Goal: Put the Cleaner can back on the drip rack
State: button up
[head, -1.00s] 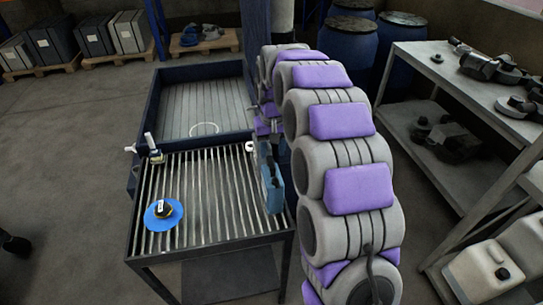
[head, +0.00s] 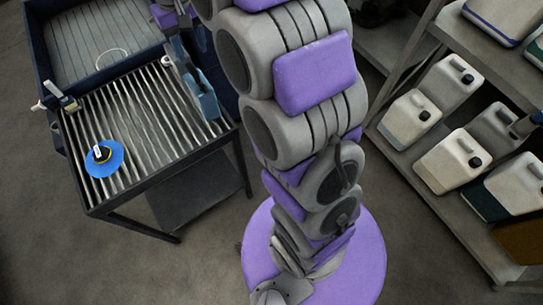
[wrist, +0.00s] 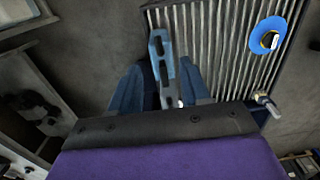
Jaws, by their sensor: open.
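The drip rack (head: 138,125) is a slatted metal grate on a dark table at the left of the head view; its slats also show in the wrist view (wrist: 228,40). No can labelled Cleaner is readable. Several white jerrycans with black caps (head: 408,118) stand on the shelf at the right; I cannot tell which, if any, is the Cleaner can. My blue-grey gripper (head: 208,108) is open over the right side of the rack. The gripper's exact height above the slats cannot be told.
A blue disc (head: 112,168) with a small black-and-white piece lies on the rack. A small valve-like fitting (head: 64,100) is at the rack's back left corner. A blue-walled tray (head: 30,45) adjoins behind. The shelf unit (head: 455,235) stands right; bare floor lies between.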

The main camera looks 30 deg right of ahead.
jog(key=s+f, duration=0.2)
jog(key=s, duration=1.5)
jog(key=s+f+g, duration=0.1)
jog(key=s+f, duration=0.2)
jog(key=s, duration=1.4)
jog(key=shift+f, duration=0.2)
